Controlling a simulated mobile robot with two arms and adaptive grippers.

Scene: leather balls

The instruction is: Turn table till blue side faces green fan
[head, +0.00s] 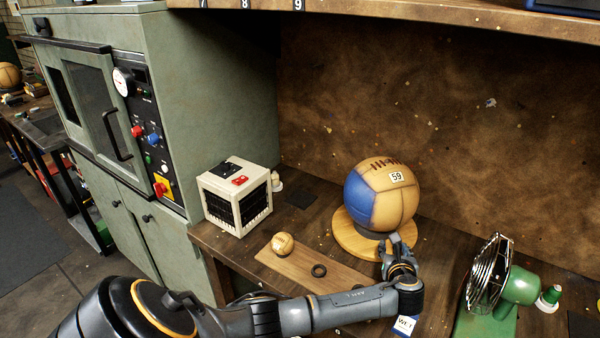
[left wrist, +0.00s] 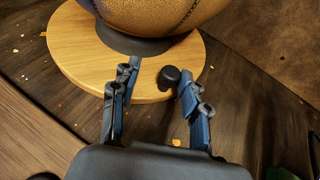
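A large tan leather ball (head: 397,205) with a "59" tag rests on a round wooden turntable (head: 350,236). Its blue panel (head: 362,195) faces left, away from the green fan (head: 515,285), which stands at the lower right. My left gripper (head: 397,245) is at the turntable's front edge. In the left wrist view, its fingers (left wrist: 159,76) are apart, with a black knob (left wrist: 174,77) on the turntable (left wrist: 75,45) between their tips, nearer the right finger. I cannot tell whether that finger touches it. My right gripper is not in view.
A white box with a black grille (head: 237,200) stands left of the turntable. A small ball (head: 283,244) and a dark ring (head: 319,270) lie on a wooden board (head: 300,266) in front. Bench lies bare between turntable and fan.

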